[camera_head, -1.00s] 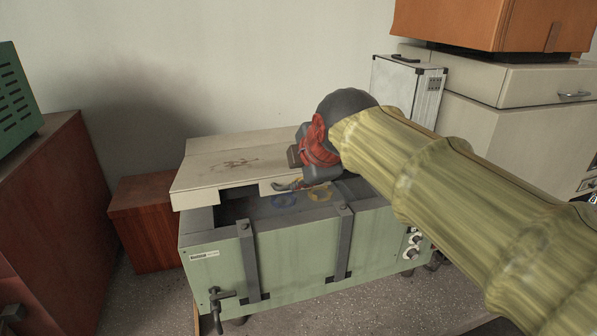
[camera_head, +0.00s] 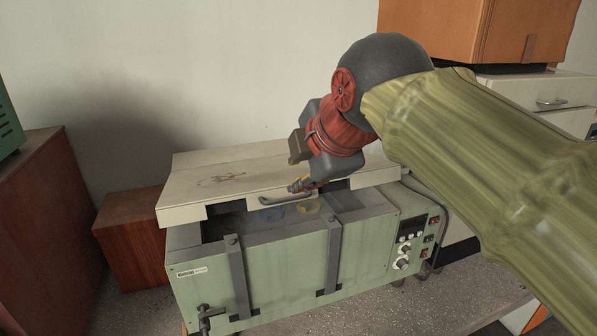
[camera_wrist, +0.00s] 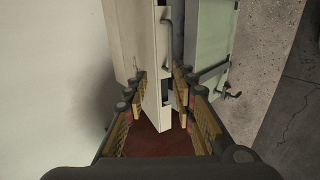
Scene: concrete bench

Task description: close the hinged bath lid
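The cream bath lid (camera_head: 225,187) sits partly open above the green bath (camera_head: 285,262), with a dark gap under its front edge. Its curved handle (camera_head: 292,199) is on the front edge. My gripper (camera_head: 301,185) is at the front edge, close to the handle; contact cannot be told here. In the wrist view the fingers of my gripper (camera_wrist: 161,80) are spread apart, with the lid (camera_wrist: 150,60) showing between them and the handle (camera_wrist: 167,38) beyond.
A reddish-brown cabinet (camera_head: 45,220) and a smaller brown box (camera_head: 130,235) stand at the left. An orange cabinet (camera_head: 480,30) on a cream unit (camera_head: 530,92) stands at the right. A wall is behind.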

